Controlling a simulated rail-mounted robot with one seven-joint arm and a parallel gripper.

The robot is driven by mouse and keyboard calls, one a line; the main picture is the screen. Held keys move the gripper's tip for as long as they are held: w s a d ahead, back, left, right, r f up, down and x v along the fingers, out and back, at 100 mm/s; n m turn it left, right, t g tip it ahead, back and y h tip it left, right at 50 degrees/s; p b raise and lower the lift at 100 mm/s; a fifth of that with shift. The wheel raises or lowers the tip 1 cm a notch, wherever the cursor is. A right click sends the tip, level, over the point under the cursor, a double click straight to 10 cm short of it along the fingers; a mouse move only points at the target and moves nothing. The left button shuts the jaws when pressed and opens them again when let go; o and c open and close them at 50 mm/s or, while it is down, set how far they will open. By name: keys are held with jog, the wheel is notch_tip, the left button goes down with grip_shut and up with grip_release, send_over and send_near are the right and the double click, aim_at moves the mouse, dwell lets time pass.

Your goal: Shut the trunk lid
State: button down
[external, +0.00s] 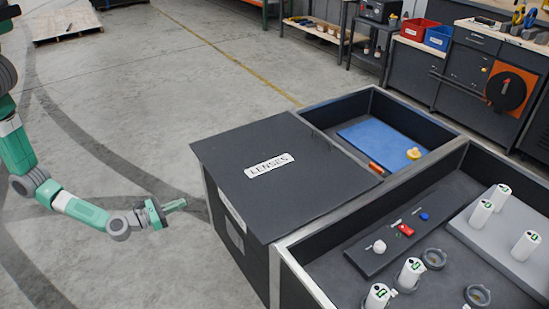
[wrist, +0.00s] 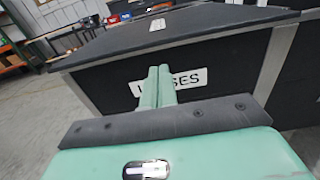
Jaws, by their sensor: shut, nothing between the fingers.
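The trunk lid (external: 310,190) is a dark flat panel with a white LENSES label, lying over the trunk (external: 250,265). It looks flat or nearly so; I cannot tell whether a small gap remains under its edge. In the wrist view the lid (wrist: 215,20) overhangs the dark trunk front (wrist: 232,82), which carries another LENSES label. My gripper (external: 176,205) is shut and empty, left of the trunk and apart from it, below the lid's height. In the wrist view its closed green fingers (wrist: 158,74) point at the trunk front and partly hide that label.
Right of the trunk are an open compartment with a blue mat (external: 380,142) and a tray (external: 315,285) with several white cylinders. A workbench (external: 470,65) and shelves stand behind. The floor (external: 110,130) left of the trunk is clear, with a pallet (external: 65,22) far back.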

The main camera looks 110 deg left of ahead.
aim_at(220, 188)
jog(key=b+x, duration=0.3)
jog(key=x, duration=0.9)
jog(key=shift+f+b, duration=0.1)
jog(key=shift+b, duration=0.25)
jog(key=shift+w+a, duration=0.35)
jog(key=shift+w, duration=0.05)
jog(key=shift+w+a, duration=0.3)
jog(key=shift+a, duration=0.1)
jog(key=b+x, duration=0.1)
jog(key=x, duration=0.2)
jog(key=shift+a, duration=0.2)
jog(key=shift+w, duration=0.1)
jog(key=shift+d, duration=0.1)
